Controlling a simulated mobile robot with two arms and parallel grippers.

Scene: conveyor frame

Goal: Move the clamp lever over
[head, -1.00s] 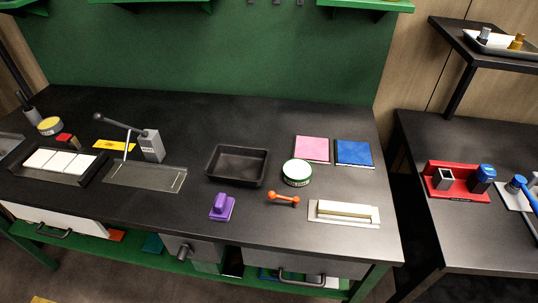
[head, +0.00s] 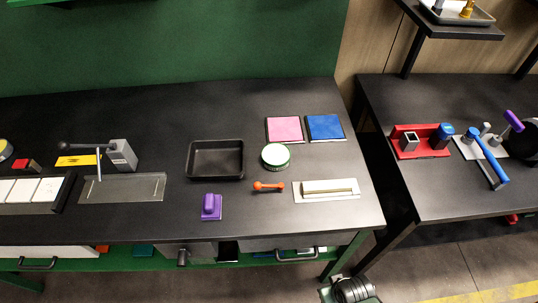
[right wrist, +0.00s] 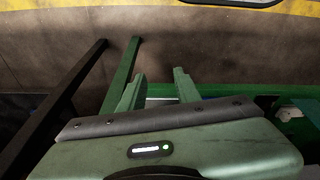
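A blue lever (head: 487,157) lies slanted over a pale base plate (head: 466,147) on the right-hand table; it looks like a clamp lever. A purple-tipped handle (head: 513,121) stands just behind and right of it. My right gripper (right wrist: 159,88) shows in the right wrist view with its two green fingers apart and nothing between them. It is away from the lever, with a green frame and the floor beyond it. My left gripper is not in view.
Left of the lever is a red holder (head: 424,153) with a grey block and a blue-topped piece. A shelf (head: 450,32) overhangs the table's back. The long black bench (head: 110,222) holds a black tray (head: 190,160) and a press lever (head: 85,147).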

